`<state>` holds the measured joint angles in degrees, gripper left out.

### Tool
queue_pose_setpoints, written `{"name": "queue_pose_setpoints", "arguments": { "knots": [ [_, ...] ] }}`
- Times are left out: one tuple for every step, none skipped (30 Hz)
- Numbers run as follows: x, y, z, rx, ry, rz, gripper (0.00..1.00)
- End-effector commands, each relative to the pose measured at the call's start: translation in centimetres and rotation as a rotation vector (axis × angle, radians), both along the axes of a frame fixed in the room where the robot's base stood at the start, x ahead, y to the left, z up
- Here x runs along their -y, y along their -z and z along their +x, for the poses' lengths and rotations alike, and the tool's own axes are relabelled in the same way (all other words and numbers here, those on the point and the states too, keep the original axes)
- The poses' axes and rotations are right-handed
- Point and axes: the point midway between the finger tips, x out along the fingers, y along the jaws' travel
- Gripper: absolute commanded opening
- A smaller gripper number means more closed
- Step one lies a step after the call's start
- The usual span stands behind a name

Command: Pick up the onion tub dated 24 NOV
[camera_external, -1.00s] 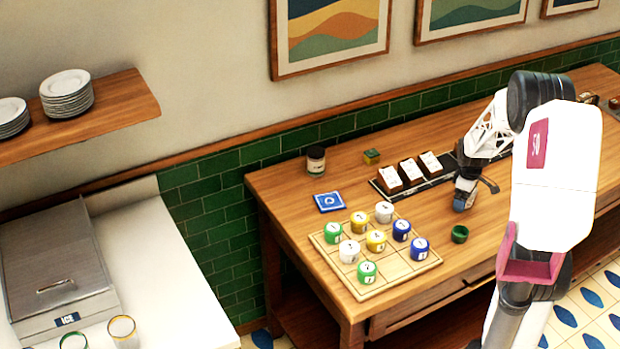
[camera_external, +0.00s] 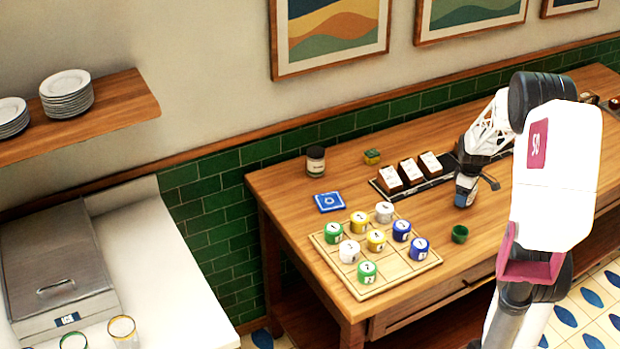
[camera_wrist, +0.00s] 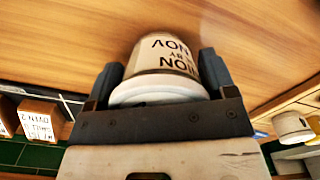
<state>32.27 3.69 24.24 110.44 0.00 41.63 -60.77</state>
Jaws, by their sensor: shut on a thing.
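My gripper (camera_wrist: 160,85) is shut on a pale round tub (camera_wrist: 165,52) with a white rim, seen close up in the wrist view. Dark upside-down print on its side reads in part "ONION" and "NOV"; I cannot read the day number. One finger presses on each side of the tub. In the external view my gripper (camera_external: 466,193) is low over the wooden counter (camera_external: 490,225), right of the label-topped boxes. The tub is mostly hidden by the fingers there, and I cannot tell whether it touches the counter.
A gridded board (camera_external: 392,272) with several coloured, numbered pots lies left of my gripper. A dark tray (camera_external: 450,183) holds brown boxes (camera_external: 411,171) with white labels. A small green cup (camera_external: 459,234) stands in front. A blue square (camera_external: 329,202) and dark jar (camera_external: 316,160) are farther left.

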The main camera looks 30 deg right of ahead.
Motion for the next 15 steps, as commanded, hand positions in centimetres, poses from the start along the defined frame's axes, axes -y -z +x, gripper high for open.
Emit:
{"name": "queue_pose_setpoints", "arguments": {
  "knots": [
    [0.0,-0.7,0.0,0.002,0.0,-0.001,0.49],
    [0.0,-1.0,0.0,0.002,0.0,-0.001,0.49],
    [0.0,-1.6,0.0,0.003,0.0,-0.002,0.49],
    [0.0,-2.0,0.1,0.004,0.0,-0.003,0.49],
    [0.0,-2.4,0.0,0.003,0.0,-0.002,0.49],
    [0.0,-3.0,0.0,0.003,0.0,-0.002,0.49],
    [0.0,-3.5,0.0,0.003,0.0,-0.002,0.49],
    [0.0,-3.9,0.0,0.003,0.0,-0.002,0.49],
    [0.0,-4.5,0.0,0.002,0.0,-0.001,0.49],
    [0.0,-5.0,0.0,0.002,0.0,-0.001,0.49],
    [0.0,-5.4,0.0,0.002,0.0,-0.001,0.49],
    [0.0,-6.0,0.0,0.003,0.0,-0.002,0.49],
    [0.0,-6.4,0.0,0.002,0.0,-0.001,0.49],
    [0.0,-6.8,0.0,0.002,0.0,-0.001,0.49],
    [0.0,-7.2,0.0,0.002,0.0,-0.001,0.49]
  ]
}}
